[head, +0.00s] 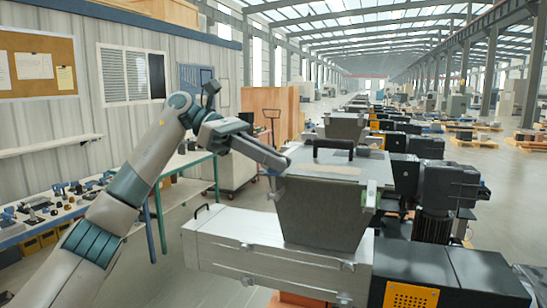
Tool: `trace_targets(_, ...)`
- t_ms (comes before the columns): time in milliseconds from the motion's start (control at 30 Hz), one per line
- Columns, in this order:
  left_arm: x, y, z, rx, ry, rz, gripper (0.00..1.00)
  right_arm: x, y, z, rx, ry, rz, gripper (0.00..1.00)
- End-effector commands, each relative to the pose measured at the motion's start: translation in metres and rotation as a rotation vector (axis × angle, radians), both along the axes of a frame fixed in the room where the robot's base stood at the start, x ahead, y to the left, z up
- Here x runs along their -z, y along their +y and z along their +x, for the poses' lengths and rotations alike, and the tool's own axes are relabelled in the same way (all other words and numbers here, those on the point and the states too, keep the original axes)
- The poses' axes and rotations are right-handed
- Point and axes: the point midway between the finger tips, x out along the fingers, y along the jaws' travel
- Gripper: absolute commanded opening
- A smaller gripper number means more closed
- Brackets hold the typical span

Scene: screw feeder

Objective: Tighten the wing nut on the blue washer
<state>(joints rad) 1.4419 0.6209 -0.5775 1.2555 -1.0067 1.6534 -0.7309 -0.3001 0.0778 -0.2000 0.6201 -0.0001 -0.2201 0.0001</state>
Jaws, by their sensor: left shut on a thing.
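My left gripper (280,163) reaches in from the left to the upper left edge of the grey metal hopper (322,212), just below its lid (325,164). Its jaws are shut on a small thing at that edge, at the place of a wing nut. The gripper hides the thing and the blue washer, so neither can be made out. On the hopper's right side a small light fastening (370,195) with a green part shows. The lid is on the hopper and has a black handle (333,147). My right gripper is out of view.
The hopper stands on a long silver feeder housing (270,250) with a black motor unit (437,195) to its right. At left, a bench (40,222) holds small parts. More machines run in a row behind. Open floor lies to the right.

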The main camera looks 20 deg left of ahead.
Motion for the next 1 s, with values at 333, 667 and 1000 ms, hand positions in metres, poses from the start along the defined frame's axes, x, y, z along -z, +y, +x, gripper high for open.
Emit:
trace_targets(333,0.000,0.000,0.000,0.001,0.000,0.000,0.31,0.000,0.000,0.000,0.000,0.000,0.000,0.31)
trace_targets(667,-0.001,0.002,0.000,-0.001,0.000,0.000,0.31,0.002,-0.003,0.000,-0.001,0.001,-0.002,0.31)
trace_targets(1000,-0.013,0.035,0.002,-0.003,0.000,-0.002,0.31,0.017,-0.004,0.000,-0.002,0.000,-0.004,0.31)
